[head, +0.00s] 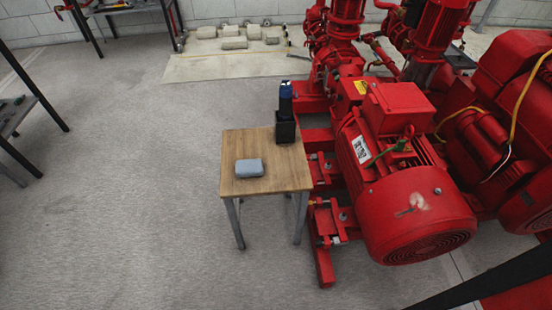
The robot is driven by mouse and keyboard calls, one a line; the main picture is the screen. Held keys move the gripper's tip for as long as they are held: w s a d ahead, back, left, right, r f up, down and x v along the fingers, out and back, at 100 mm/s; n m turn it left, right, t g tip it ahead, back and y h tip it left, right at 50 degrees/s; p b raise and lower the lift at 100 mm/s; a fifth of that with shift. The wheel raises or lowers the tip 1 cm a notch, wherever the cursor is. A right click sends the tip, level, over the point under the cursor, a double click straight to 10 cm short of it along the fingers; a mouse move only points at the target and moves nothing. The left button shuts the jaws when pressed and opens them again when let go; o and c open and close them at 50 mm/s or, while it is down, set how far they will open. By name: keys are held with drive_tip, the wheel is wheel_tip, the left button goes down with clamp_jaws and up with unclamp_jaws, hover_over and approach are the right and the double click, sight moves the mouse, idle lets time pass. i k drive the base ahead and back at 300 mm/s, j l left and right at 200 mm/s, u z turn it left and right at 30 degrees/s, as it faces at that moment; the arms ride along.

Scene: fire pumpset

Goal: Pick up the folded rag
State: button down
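The folded rag (249,168) is a small light blue-grey pad with rounded corners. It lies flat on the left part of a small wooden-topped table (262,186) with grey metal legs, in the middle of the head view. Nothing covers the rag. My gripper is not in this view.
A black holder (285,130) with a dark blue-topped item (286,93) stands at the table's back right. Large red pump machinery (400,180) stands close along the table's right side. Dark-legged shelving (20,125) is at far left. The grey floor left of and before the table is clear.

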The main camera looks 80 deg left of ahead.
sight(247, 168)
drive_tip(key=u, duration=2.85)
